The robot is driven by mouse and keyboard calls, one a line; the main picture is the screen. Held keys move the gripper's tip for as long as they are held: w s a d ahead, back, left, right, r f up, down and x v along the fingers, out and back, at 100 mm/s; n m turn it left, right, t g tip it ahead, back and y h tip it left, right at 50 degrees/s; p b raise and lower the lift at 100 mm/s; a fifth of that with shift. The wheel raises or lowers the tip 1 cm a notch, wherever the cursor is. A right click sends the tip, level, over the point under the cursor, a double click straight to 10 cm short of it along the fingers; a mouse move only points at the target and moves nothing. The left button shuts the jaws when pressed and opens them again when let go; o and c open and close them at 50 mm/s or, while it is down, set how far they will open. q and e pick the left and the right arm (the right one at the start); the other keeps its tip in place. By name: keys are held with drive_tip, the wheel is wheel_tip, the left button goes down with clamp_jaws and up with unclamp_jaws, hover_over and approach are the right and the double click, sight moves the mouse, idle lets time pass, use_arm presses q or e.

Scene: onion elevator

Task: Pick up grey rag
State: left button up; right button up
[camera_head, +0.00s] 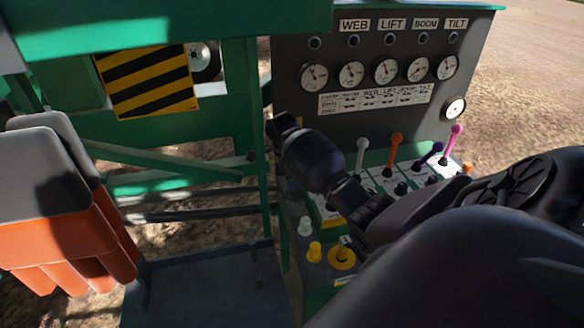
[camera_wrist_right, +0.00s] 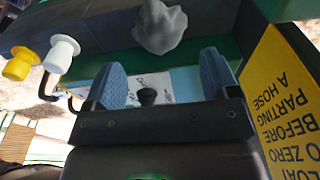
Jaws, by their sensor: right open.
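A crumpled light grey lump, which looks like the grey rag (camera_wrist_right: 161,27), shows at the top of the right wrist view. It lies on a dark surface beyond my right fingertips. My right gripper (camera_wrist_right: 162,66) is open, with its two blue-padded fingers wide apart. The rag is in line with the gap between them and appears apart from them. In the head view my right arm reaches in from the right across the control panel; its fingertips are not clear there, and I cannot make out the rag. My left gripper is not in view.
White (camera_head: 305,227) and yellow (camera_head: 314,251) knobs stand below my right wrist. Several levers, including an orange one (camera_head: 396,141), rise beside my arm before the gauge panel (camera_head: 290,104). A yellow warning sign (camera_wrist_right: 285,105) is close to the right finger.

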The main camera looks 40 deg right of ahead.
drive_tip(key=shift+s+d+f, duration=0.1)
drive_tip(key=shift+d+f, duration=0.05)
drive_tip(key=shift+f, duration=1.35)
drive_tip(key=shift+s+d+f, duration=0.1)
drive_tip(key=shift+d+f, duration=0.05)
drive_tip(key=shift+f, duration=1.35)
drive_tip(key=c, duration=1)
drive_tip(key=shift+r, duration=0.15)
drive_tip(key=shift+r, duration=9.9)
